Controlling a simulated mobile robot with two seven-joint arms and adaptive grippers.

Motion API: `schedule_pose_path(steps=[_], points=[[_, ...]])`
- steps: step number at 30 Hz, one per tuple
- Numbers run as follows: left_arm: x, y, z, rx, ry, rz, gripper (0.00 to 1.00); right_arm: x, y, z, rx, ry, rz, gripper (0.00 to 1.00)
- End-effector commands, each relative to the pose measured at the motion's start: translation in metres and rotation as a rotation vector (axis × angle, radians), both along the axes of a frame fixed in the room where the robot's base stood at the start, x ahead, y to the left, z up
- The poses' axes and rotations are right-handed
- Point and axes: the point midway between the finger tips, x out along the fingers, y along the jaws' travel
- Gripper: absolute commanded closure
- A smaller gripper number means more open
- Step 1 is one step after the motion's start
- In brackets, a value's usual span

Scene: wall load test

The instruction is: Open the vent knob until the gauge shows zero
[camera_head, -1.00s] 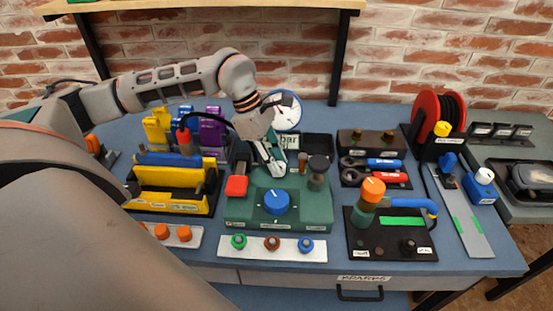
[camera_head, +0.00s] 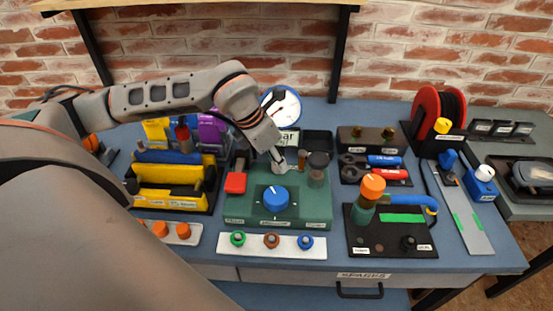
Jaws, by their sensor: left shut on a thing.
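My left gripper (camera_head: 279,165) reaches over the back of the green unit (camera_head: 235,207). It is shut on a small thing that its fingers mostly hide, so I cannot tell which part. The white gauge (camera_head: 289,107) with a blue rim stands behind it, partly covered by my gripper; its reading is too small to tell. A blue knob (camera_head: 275,197) sits at the unit's front, apart from the gripper. I cannot tell which is the vent knob. My right gripper is out of view.
A yellow and black rack (camera_head: 170,203) stands left. A plate with green, brown and blue buttons (camera_head: 272,253) lies in front. A black fixture with an orange-topped post (camera_head: 373,186) and a red hose reel (camera_head: 427,110) stand right.

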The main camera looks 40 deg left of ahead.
Motion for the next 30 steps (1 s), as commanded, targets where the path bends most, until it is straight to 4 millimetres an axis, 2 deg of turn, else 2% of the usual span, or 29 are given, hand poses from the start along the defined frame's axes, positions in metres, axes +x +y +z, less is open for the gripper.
schedule_pose_path(steps=[9,24,25,26,27,30], points=[[-0.0008,-0.0011,-0.0006,0.000,0.002,0.107,0.97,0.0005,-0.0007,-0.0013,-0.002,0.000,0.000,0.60],[-0.0012,-0.0008,-0.0010,0.000,0.004,0.125,0.97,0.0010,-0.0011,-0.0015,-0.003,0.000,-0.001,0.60],[-0.0012,-0.0008,-0.0010,0.000,0.004,0.125,0.71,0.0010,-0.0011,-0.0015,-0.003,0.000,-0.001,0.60],[-0.0012,-0.0008,-0.0010,0.000,0.004,0.125,0.63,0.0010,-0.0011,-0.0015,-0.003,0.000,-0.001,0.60],[-0.0012,-0.0008,-0.0010,0.000,0.004,0.124,0.59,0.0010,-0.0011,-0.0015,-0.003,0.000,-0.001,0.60],[-0.0009,-0.0007,-0.0008,0.000,0.003,0.124,0.59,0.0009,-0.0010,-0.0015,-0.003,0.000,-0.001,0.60]])
